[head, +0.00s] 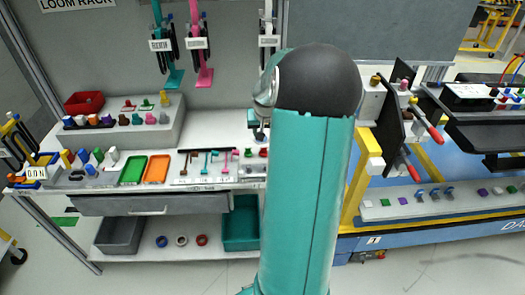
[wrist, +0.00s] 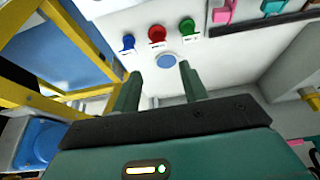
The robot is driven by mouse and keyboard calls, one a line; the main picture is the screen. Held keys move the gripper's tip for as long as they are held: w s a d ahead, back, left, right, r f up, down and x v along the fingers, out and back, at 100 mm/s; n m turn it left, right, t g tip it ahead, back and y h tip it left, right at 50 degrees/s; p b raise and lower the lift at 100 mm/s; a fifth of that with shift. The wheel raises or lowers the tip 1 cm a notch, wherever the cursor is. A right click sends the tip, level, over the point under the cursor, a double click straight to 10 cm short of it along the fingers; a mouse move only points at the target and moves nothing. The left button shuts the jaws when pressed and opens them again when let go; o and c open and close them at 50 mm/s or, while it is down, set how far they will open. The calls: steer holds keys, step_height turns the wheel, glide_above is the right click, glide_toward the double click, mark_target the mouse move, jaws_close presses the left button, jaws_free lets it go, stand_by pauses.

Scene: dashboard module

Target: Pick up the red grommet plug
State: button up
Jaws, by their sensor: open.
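The red grommet plug (wrist: 157,34) sits on a white surface in the wrist view, between a blue plug (wrist: 128,43) and a green plug (wrist: 187,27). In the head view a small red piece (head: 263,152), likely the same plug, shows at the left edge of my arm, beside a green one (head: 248,153). My gripper (wrist: 159,70) is open, its two green fingers pointing toward the row of plugs. The red plug lies beyond the fingertips, apart from them.
Pink and teal parts (wrist: 225,10) lie at upper right. A yellow frame (wrist: 88,45) stands at left. In the head view, green (head: 132,170) and orange (head: 156,169) trays sit left along the bench.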

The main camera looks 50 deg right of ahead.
mark_target(264, 146)
steer(key=x, duration=1.2)
steer(key=shift+s+a, duration=0.1)
steer(key=shift+a, duration=0.05)
steer(key=c, duration=0.7)
